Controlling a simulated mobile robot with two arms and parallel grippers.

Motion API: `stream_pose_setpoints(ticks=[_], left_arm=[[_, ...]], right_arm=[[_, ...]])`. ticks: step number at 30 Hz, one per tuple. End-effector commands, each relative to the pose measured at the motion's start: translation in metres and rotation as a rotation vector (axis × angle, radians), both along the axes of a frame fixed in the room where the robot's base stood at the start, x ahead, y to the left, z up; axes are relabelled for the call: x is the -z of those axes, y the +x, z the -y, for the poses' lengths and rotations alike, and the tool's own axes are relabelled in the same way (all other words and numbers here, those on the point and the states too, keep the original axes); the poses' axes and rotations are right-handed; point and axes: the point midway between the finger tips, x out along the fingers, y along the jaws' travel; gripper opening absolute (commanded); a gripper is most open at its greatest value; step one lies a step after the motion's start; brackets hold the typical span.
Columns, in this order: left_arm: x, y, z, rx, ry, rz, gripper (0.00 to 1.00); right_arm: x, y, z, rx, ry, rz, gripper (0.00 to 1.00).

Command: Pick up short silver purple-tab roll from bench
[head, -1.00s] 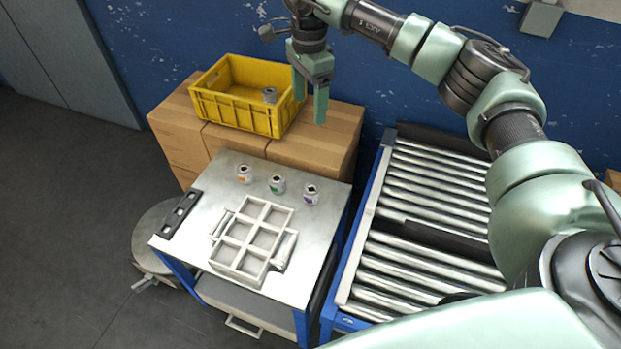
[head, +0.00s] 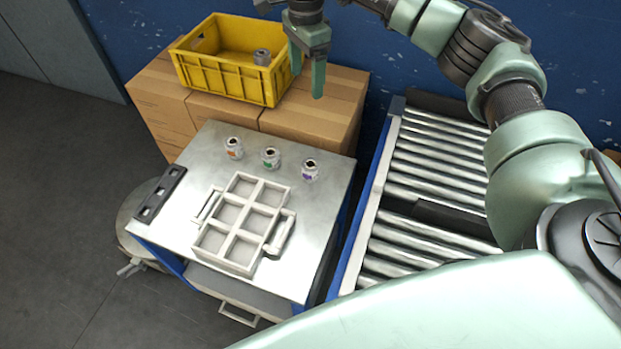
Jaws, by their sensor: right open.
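The short silver roll with a purple tab (head: 309,170) stands upright on the metal bench (head: 180,228), the rightmost of three short rolls in a row near the bench's back edge. My right gripper (head: 306,82) is open and empty, pointing down, above the cardboard boxes behind the bench and beside the yellow crate. It is apart from the purple-tab roll, higher and farther back. My left gripper is not in view.
An orange-tab roll (head: 234,148) and a green-tab roll (head: 271,158) stand left of the purple one. A white compartment tray (head: 257,223) sits in front. A yellow crate (head: 226,84) holding a grey roll (head: 262,57) rests on cardboard boxes (head: 325,112). A roller conveyor (head: 432,178) is at right.

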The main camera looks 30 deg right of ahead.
Motion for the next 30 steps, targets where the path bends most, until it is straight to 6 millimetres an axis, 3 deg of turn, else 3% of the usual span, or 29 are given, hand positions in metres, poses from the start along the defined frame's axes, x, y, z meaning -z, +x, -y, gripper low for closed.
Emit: stream_pose_setpoints(ticks=[1, 6, 12, 15, 21, 30], left_arm=[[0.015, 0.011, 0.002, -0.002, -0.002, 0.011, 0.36], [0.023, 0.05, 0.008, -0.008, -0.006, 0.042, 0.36], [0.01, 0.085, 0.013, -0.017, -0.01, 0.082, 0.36], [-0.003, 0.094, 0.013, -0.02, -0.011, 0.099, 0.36], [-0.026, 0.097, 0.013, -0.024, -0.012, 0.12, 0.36], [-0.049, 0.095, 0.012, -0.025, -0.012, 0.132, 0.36]], right_arm=[[0.026, 0.0, 0.0, 0.0, 0.0, -0.001, 0.75], [0.089, 0.0, 0.0, 0.0, 0.0, -0.001, 0.75], [0.163, 0.0, 0.0, 0.0, 0.0, 0.0, 0.75], [0.193, 0.0, 0.0, 0.0, 0.0, 0.0, 0.75], [0.227, 0.0, 0.0, 0.0, 0.0, 0.001, 0.75], [0.251, -0.001, 0.001, 0.0, 0.0, -0.002, 0.75]])
